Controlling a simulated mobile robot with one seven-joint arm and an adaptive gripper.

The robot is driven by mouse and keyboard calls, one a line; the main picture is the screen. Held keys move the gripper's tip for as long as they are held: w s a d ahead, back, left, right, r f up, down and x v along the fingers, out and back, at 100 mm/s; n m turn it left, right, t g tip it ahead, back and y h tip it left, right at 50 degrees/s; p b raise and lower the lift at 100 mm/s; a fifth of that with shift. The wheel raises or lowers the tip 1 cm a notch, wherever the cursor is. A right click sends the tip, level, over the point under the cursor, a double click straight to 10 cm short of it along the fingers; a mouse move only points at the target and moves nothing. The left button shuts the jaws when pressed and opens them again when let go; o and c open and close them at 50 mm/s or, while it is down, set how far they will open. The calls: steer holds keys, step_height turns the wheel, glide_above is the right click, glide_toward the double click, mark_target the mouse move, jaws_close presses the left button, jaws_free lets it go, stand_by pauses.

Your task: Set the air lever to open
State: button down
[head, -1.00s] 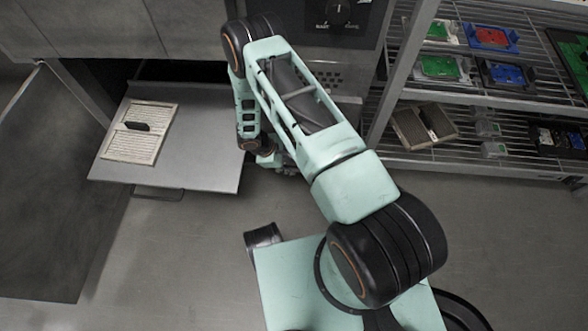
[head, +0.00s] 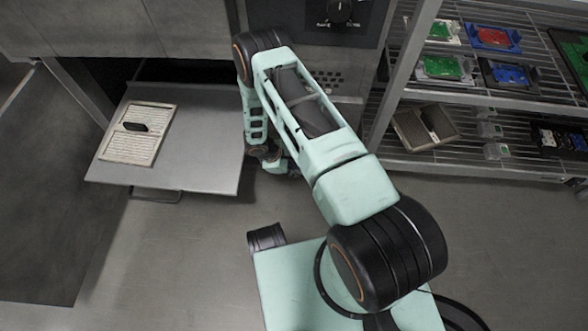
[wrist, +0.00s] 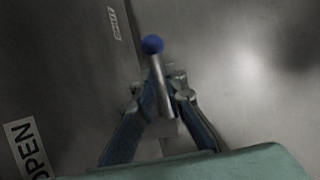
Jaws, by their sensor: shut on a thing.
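The air lever (wrist: 161,82) is a grey metal rod with a blue ball knob (wrist: 153,45), seen in the wrist view. My gripper (wrist: 160,92) is shut on the rod below the knob, with one finger on each side. A SHUT label (wrist: 115,23) is at the upper left, fairly close to the knob. An OPEN label (wrist: 31,150) is at the lower left, farther from it. In the head view my own arm hides the lever, and the fingers are not clear.
A metal shelf rack (head: 480,95) with coloured trays stands at the right. A flat metal platform (head: 205,165) holding a slatted panel (head: 140,135) juts out at the left. A panel with a black dial (head: 338,10) is above my arm. The floor in front is open.

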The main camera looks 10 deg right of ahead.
steer(key=shift+w, duration=0.1)
steer(key=shift+a+r+h, duration=0.15)
steer(key=shift+r+h, duration=0.25)
steer(key=shift+h, duration=0.3)
steer(key=c, duration=2)
jaws_free()
steer(key=shift+o, duration=0.2)
